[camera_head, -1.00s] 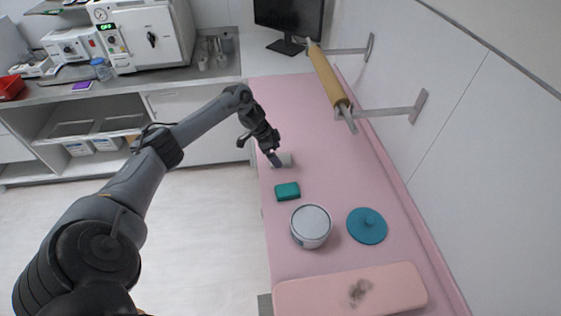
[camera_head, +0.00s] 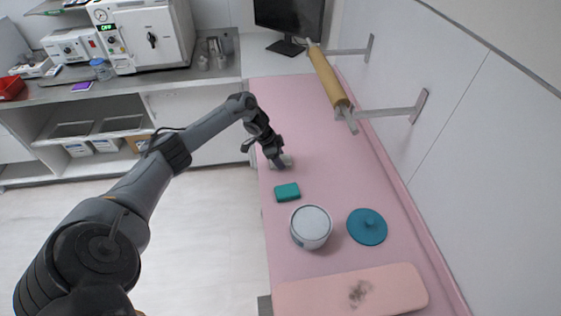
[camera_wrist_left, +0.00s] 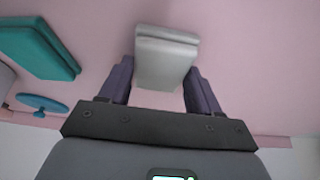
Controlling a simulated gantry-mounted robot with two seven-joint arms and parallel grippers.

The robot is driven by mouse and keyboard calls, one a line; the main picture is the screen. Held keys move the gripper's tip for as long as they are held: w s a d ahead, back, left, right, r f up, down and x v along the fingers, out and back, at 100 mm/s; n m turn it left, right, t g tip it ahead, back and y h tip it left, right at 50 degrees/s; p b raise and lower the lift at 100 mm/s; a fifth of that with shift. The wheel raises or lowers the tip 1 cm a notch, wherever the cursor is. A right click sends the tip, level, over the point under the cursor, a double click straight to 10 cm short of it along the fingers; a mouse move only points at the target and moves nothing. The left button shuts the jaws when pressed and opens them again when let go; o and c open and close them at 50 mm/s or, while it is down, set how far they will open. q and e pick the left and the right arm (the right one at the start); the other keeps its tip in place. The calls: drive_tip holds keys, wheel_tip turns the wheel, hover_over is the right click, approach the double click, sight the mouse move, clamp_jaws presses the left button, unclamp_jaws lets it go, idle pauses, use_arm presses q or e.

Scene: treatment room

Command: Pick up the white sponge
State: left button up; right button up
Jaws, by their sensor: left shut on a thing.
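The white sponge (camera_wrist_left: 165,55) shows in the left wrist view as a pale block between the fingers of my left gripper (camera_wrist_left: 160,70). In the head view the left gripper (camera_head: 279,163) is at the left edge of the pink table, shut on the sponge (camera_head: 287,160). The gripper partly hides the sponge there. Whether the sponge is clear of the table I cannot tell. My right gripper is in neither view.
A green sponge (camera_head: 287,192) lies just in front of the gripper. A white round tin (camera_head: 311,228), a blue lid (camera_head: 367,227) and a stained pink cushion (camera_head: 350,291) are nearer. A paper roll (camera_head: 327,77) hangs on the wall. The table (camera_head: 345,180) is clear on the right.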

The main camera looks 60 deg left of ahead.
use_arm(q)
drive_tip(key=shift+r, duration=0.15)
wheel_tip(320, 180, up, 18)
drive_tip(key=p, duration=0.4)
idle(0.4)
drive_tip(key=o, duration=0.4)
drive_tip(key=shift+c, duration=1.4)
drive_tip(key=shift+w+a, duration=0.1)
